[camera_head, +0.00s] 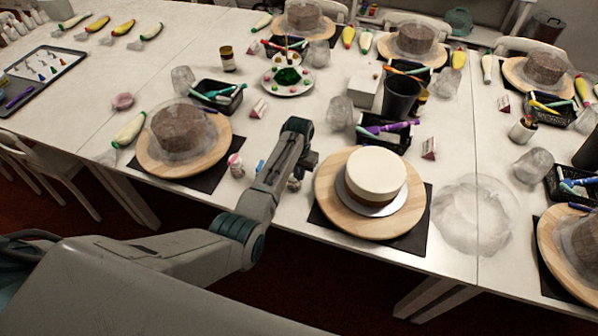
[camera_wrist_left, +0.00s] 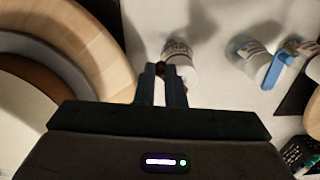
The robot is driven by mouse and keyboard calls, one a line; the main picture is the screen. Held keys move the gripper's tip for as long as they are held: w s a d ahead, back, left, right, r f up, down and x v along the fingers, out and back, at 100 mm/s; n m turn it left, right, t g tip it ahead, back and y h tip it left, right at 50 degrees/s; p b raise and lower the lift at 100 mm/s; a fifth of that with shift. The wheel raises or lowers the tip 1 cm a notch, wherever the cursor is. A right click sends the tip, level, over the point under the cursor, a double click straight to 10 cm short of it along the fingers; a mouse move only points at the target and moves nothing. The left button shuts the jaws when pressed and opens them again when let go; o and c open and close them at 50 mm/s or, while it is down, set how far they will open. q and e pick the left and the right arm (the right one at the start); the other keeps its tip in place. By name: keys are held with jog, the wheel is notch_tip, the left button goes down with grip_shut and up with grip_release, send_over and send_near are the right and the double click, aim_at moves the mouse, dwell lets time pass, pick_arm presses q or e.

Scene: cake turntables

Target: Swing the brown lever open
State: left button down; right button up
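My left gripper (camera_head: 308,162) is low over the table, just left of the round wooden turntable with the white-topped cake (camera_head: 376,172). In the left wrist view its two dark fingers (camera_wrist_left: 161,80) are close together with a narrow gap. Their tips overlap a small white bottle (camera_wrist_left: 183,62). A small dark brownish patch shows at the fingertips; I cannot tell whether it is the brown lever or whether the fingers touch it. Two more white bottles (camera_wrist_left: 252,58) stand to the right, with a blue lever (camera_wrist_left: 273,72) by one. My right gripper is out of view.
The wooden turntable (camera_head: 330,205) sits on a black mat, close beside the gripper. Another turntable with a brown cake (camera_head: 180,132) stands to the left. A pen tray (camera_head: 385,140) is behind. A clear crumpled wrap (camera_head: 474,213) lies to the right.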

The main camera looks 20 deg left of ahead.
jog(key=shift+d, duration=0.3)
pick_arm(q)
jog(key=shift+w+d+n, duration=0.1)
jog(key=shift+d+n, duration=0.05)
jog(key=shift+n, duration=0.15)
jog(key=shift+w+d+n+b, duration=0.25)
jog(key=shift+w+n, duration=0.45)
jog(key=shift+n, duration=1.3)
jog(key=shift+w+d+n+b, duration=0.2)
jog(key=shift+w+n, duration=0.55)
jog(key=shift+n, duration=1.25)
jog(key=shift+w+d+n+b, duration=0.25)
jog(key=shift+w+n, duration=0.45)
jog(key=shift+n, duration=1.3)
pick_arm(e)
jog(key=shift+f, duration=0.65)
